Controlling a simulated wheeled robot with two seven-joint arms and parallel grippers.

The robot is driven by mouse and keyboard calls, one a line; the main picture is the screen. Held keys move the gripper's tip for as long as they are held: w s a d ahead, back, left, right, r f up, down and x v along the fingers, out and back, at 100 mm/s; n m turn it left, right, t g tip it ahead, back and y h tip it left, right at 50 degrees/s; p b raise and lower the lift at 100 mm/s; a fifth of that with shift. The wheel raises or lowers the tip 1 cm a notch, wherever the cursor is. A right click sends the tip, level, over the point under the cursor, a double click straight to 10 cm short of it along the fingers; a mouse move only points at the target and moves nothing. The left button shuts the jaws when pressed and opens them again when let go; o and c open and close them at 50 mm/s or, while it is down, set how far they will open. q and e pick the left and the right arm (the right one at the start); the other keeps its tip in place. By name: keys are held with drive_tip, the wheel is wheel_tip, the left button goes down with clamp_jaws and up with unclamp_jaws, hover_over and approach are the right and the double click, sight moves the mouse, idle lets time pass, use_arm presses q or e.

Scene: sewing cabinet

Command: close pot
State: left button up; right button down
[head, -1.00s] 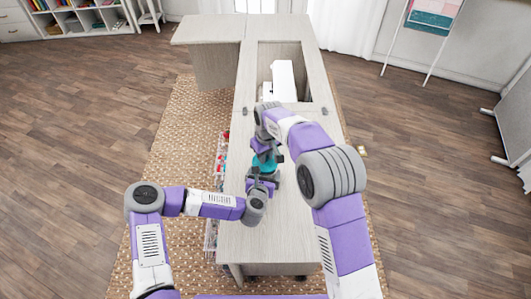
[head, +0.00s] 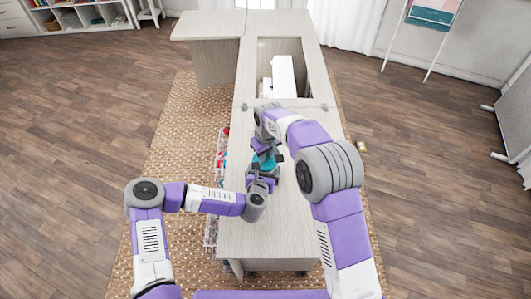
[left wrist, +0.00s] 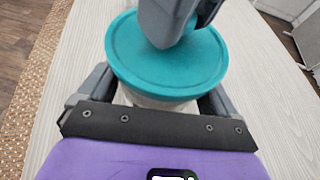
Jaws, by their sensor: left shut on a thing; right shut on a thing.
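The pot has a round teal lid (left wrist: 135,72) and a pale body (left wrist: 160,103), which shows just under the lid's rim in the left wrist view. In the head view the teal lid (head: 263,163) shows between my two grippers, over the cabinet top. My left gripper (head: 262,182) is shut around the pot's body, one finger on each side. My right gripper (left wrist: 178,25) comes from above and is shut at the middle of the lid, hiding what it grips there. The lid lies over the body; I cannot tell whether it is fully seated.
The wooden cabinet top (head: 240,235) is clear in front of the grippers. A white sewing machine (head: 283,75) stands in the recess beyond. Clear bins with coloured items (head: 222,150) hang along the cabinet's left side.

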drive_tip(key=shift+f, duration=0.65)
drive_tip(key=c, duration=0.9)
unclamp_jaws()
drive_tip(key=shift+c, duration=0.2)
drive_tip(key=shift+r, duration=0.1)
use_arm(q)
drive_tip(key=o, duration=1.2)
use_arm(e)
wheel_tip(320, 180, up, 12)
drive_tip(key=s, duration=0.1)
drive_tip(key=shift+s+d, duration=0.25)
use_arm(q)
drive_tip(key=shift+s, duration=0.15)
